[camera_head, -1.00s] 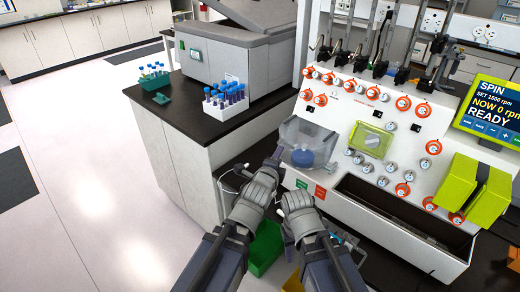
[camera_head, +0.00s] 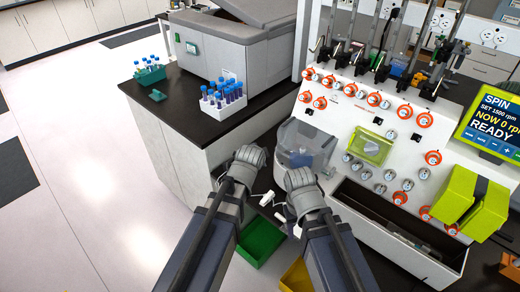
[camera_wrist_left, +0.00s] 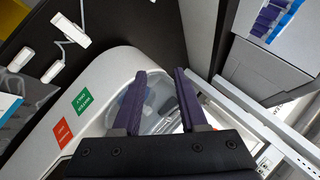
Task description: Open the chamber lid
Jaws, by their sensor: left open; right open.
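The chamber lid (camera_head: 308,138) is a clear, greyish cover at the left of the white cell processor (camera_head: 345,110). It appears to be down over the chamber, with a blue round part faintly visible behind it. My left gripper (camera_head: 250,156) is just left of the lid; its fingers are mostly hidden in the head view. In the left wrist view its two dark fingers (camera_wrist_left: 160,75) are apart, with the clear lid (camera_wrist_left: 158,103) behind and between them and nothing held. My right gripper (camera_head: 300,180) is open, in front of the lid's lower edge, its fingertips hard to make out.
A green bin (camera_head: 260,240) and a yellow bin (camera_head: 296,276) lie below my arms. White clips (camera_head: 267,198) on tubing lie near my grippers. A rack of blue-capped tubes (camera_head: 222,102) stands on the black counter at left. A green knobbed block (camera_head: 470,200) is at right.

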